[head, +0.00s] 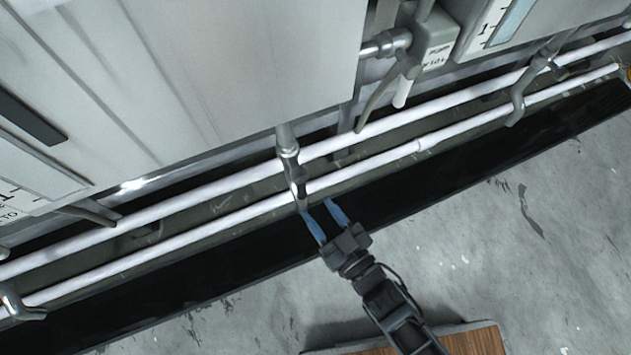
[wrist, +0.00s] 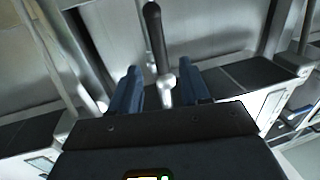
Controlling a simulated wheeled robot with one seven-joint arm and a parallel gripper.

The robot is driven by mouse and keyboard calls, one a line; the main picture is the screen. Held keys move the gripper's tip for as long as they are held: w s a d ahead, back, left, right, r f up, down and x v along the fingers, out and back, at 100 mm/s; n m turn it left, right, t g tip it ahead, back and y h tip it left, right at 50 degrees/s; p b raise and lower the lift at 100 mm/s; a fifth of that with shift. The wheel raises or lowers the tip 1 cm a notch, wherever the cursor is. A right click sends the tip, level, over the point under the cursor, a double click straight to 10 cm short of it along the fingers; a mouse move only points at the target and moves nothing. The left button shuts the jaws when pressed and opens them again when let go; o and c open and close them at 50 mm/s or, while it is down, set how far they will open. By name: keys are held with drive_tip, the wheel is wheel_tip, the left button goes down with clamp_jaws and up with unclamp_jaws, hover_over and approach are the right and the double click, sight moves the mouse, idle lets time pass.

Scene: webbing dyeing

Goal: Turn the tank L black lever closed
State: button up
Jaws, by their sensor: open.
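A black lever (wrist: 153,35) on a light metal stem (wrist: 166,92) shows in the wrist view, between and beyond my gripper (wrist: 158,70). In the head view, a dark lever (head: 301,188) hangs from a grey valve (head: 289,154) at the tank's lower edge, by the white pipes. My gripper (head: 318,207) is open there, with its blue fingers pointing up at the lever's lower end. The fingers look empty. Whether either finger touches the lever I cannot tell. No tank L label is readable beside this lever.
Two long white pipes (head: 225,216) run along the tanks above a black trough (head: 420,190). Other valve levers (head: 516,108) stand along the pipes on both sides. A grey box with a pipe fitting (head: 428,45) is at upper right. The concrete floor (head: 560,225) is open.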

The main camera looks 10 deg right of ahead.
sight(304, 190)
drive_tip(key=b+x, duration=0.2)
drive_tip(key=x, duration=0.6)
drive_tip(key=shift+w+f, duration=0.1)
drive_tip(key=shift+f, duration=0.05)
clamp_jaws()
idle(0.3)
